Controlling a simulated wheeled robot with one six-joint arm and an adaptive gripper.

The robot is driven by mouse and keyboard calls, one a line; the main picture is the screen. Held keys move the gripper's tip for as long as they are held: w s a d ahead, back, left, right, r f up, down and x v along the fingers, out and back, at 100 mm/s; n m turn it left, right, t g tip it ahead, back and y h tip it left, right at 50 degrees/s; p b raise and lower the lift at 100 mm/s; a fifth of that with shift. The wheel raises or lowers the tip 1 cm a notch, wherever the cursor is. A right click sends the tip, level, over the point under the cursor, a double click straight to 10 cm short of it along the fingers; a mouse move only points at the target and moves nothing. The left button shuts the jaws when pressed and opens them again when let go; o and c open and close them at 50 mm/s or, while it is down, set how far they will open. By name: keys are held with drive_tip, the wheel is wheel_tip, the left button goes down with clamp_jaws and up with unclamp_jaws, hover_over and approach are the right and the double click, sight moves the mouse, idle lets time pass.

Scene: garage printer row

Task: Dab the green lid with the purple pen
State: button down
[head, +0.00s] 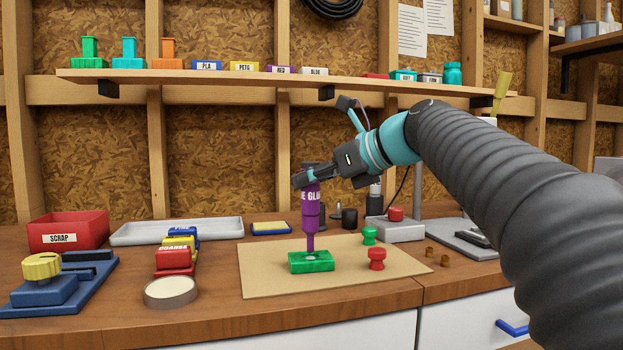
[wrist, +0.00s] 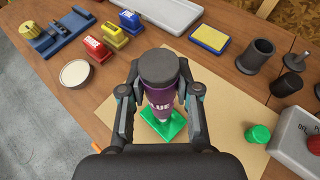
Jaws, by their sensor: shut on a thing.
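The purple pen (head: 310,217), with white lettering on its side, is upright in my gripper (head: 309,178). In the wrist view, the two fingers of my gripper (wrist: 160,98) close on either side of the pen (wrist: 160,92), and its dark round end faces the camera. The green lid (head: 297,267) is a flat block lying on the tan board under the pen. The pen's narrow tip is at or just above the lid's top, by a pale patch; I cannot tell whether they touch. In the wrist view the pen hides part of the lid (wrist: 174,131).
The tan board (head: 265,284) also bears a green knob (head: 369,236) and a red knob (head: 376,259). A round pale-topped tin (head: 170,291) and coloured blocks (head: 174,261) stand left. A grey box with a red button (head: 396,228) stands behind right. A shelf (head: 215,76) runs above.

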drive_tip(key=shift+r+p, duration=0.75)
drive_tip(key=shift+r, duration=1.55)
